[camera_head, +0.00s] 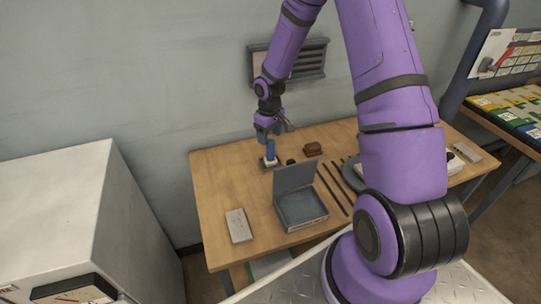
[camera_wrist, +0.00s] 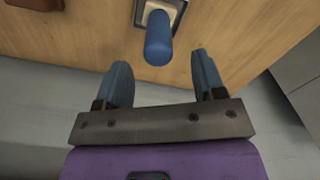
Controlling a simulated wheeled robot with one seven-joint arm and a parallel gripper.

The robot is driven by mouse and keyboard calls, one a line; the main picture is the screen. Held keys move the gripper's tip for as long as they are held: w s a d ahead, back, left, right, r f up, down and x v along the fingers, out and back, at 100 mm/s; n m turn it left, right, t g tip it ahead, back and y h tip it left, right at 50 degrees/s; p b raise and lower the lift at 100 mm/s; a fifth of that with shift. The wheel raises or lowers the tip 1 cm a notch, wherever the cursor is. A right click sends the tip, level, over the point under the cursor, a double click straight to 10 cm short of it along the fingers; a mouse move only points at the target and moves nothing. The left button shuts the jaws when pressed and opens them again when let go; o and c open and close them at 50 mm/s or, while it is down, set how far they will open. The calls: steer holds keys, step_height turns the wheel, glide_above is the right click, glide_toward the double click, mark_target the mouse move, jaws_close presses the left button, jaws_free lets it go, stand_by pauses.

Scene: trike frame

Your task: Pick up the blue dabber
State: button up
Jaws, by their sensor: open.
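The blue dabber (camera_head: 270,151) stands upright on a small pale block with a dark base, near the back edge of the wooden table (camera_head: 222,179). My gripper (camera_head: 266,133) is just above and beside the dabber in the head view. In the wrist view my gripper (camera_wrist: 158,66) is open, with its two blue-grey fingers apart. The dabber's end lies between and slightly beyond the fingertips. Nothing is held, and I cannot tell whether a finger touches it.
An open grey box (camera_head: 300,209) with a raised lid stands in front of the dabber. A pale flat block (camera_head: 239,225) lies at front left. A brown block (camera_head: 313,149) and dark rods (camera_head: 332,190) lie to the right. The wall vent (camera_head: 300,62) is behind my arm.

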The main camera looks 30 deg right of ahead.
mark_target(271, 148)
steer(key=shift+s+d+f, duration=0.1)
steer(key=shift+f, duration=3)
steer(key=c, duration=1)
steer(key=shift+r, duration=0.15)
step_height(271, 148, up, 10)
steer(key=shift+f, duration=0.1)
